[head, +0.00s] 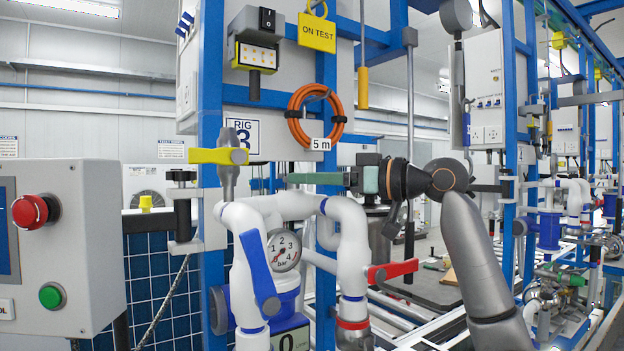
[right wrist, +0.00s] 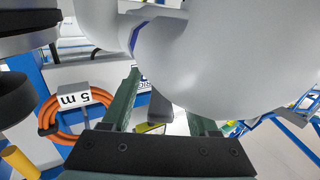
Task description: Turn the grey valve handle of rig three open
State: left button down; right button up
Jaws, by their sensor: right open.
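At rig three, marked by a sign (head: 243,137), a grey upright lever-like part (head: 229,181) stands above the white pipe (head: 300,207), with a yellow handle (head: 208,156) level across it. A large white pipe hides part of this view. My left gripper is out of view.
A blue handle (head: 259,274) and a red handle (head: 392,270) sit lower on the white pipes around a gauge (head: 284,250). An orange hose coil (head: 297,115) hangs above my right gripper. A control box (head: 90,260) stands at the left.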

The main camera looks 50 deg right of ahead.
jog(key=shift+s+d, duration=0.15)
jog(key=shift+s, duration=0.3)
jog(key=b+v, duration=0.4)
jog(key=v, duration=0.7)
jog(key=shift+s, duration=0.2)
jog(key=shift+c, duration=0.2)
